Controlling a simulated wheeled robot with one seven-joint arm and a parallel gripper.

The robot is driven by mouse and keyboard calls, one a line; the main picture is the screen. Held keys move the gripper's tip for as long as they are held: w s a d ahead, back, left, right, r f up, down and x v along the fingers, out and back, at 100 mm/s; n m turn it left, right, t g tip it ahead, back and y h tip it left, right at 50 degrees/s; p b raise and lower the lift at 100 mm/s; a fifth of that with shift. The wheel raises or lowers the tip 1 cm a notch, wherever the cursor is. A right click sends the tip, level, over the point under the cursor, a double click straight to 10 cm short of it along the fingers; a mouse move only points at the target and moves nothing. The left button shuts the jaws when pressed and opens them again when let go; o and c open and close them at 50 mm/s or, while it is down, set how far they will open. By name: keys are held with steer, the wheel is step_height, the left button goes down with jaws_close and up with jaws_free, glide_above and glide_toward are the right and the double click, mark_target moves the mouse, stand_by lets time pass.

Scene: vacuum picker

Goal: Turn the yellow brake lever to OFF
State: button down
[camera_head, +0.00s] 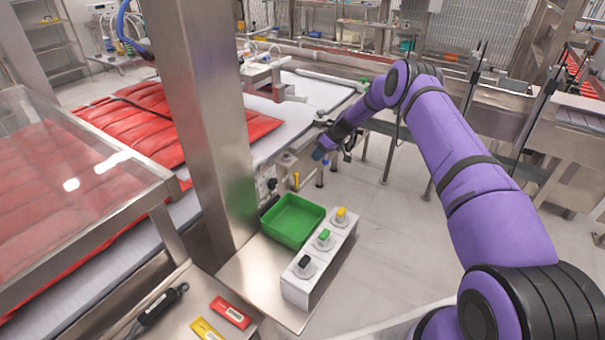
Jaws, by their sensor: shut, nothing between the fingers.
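A small yellow lever (296,181) stands at the side of the conveyor frame, just right of the steel column. It looks roughly upright; its OFF marking is too small to read. My gripper (319,154) is at the end of my purple arm, above and to the right of the lever, apart from it. The gripper is shut and empty. Its fingers are small and dark in this view.
A steel column (205,110) stands left of the lever. Below are a green bin (292,221) and a white box (296,290) with black, green and yellow knobs. A conveyor (300,98) lies behind. Red (230,312) and yellow (205,330) items lie in front.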

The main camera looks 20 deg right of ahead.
steer(key=shift+f, duration=0.1)
steer(key=s+x, duration=0.1)
steer(key=x, duration=0.9)
steer(key=shift+w, duration=0.4)
